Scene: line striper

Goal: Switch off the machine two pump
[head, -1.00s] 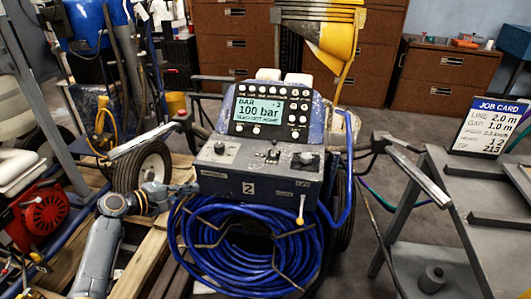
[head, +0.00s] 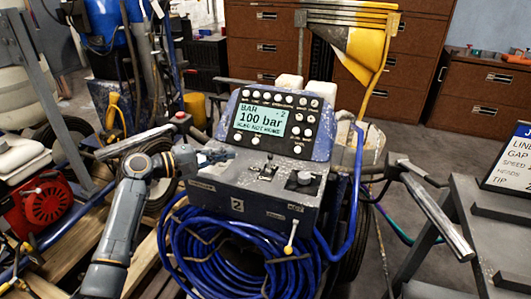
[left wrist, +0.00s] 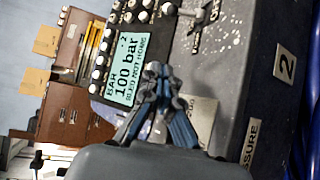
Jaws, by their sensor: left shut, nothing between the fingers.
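Machine two is a grey-blue control box (head: 210,194) with a "2" plate, which also shows in the left wrist view (left wrist: 285,67). Its display (head: 262,121) reads 100 bar and is lit; it also shows in the left wrist view (left wrist: 127,70). A small toggle switch (head: 268,171) stands mid-shelf, with a dark knob (head: 305,178) to its right. Which control is the pump's cannot be read. My left gripper (head: 230,154) is shut and empty, over the shelf's left end, left of the toggle. In the left wrist view its fingertips (left wrist: 157,72) hide part of the shelf. My right gripper is not in view.
A coiled blue hose (head: 235,250) hangs below the box, beside a pale-tipped lever (head: 290,240). A handlebar with a red button (head: 180,117) is at the left. A grey table (head: 490,245) with a job card (head: 510,165) stands at the right.

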